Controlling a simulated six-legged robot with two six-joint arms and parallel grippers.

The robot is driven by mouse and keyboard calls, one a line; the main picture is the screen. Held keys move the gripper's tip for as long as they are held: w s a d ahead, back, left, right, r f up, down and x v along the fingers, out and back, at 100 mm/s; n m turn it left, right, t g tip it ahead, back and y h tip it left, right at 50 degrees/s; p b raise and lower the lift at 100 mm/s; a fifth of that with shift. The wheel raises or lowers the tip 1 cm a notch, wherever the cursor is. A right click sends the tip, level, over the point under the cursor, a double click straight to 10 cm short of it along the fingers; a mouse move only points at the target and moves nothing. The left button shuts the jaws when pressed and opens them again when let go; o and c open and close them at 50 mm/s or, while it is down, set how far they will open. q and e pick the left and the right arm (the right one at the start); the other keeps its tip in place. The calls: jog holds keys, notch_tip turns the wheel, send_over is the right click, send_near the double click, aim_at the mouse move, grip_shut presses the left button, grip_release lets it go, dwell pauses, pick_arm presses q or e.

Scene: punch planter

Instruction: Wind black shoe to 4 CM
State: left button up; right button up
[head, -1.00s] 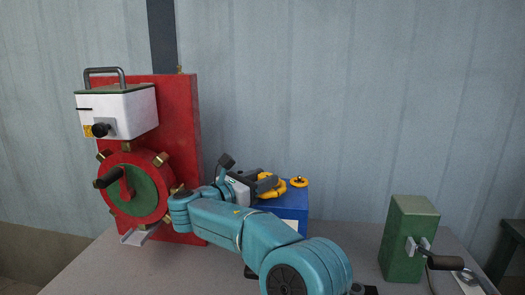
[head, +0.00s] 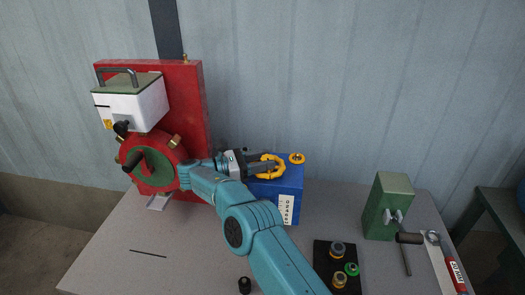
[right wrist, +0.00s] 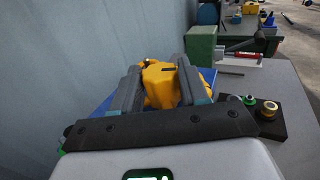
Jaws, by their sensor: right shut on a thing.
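My right gripper (head: 262,166) reaches over the top of a blue box (head: 294,188). It is shut on a yellow lobed handwheel (head: 279,170), which also shows between the two grey fingers in the right wrist view (right wrist: 158,82). A smaller yellow knob (head: 297,158) sits at the back right of the box top. The box's front has a white label (head: 287,210) with dark lettering, too small to read. I cannot make out a black shoe or a centimetre scale; the gripper and arm cover part of the box. My left gripper is not in view.
A red machine (head: 190,110) with a white head (head: 140,105) and a crank wheel stands left, close to my right arm. A green block (head: 385,205) with a crank stands right. A black tray (head: 322,262) holds small fittings. The table's front left is mostly clear.

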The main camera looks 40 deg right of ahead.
dwell(0.4)
jog(key=o, duration=1.1)
jog(key=shift+d, duration=0.1)
jog(key=shift+c, duration=0.2)
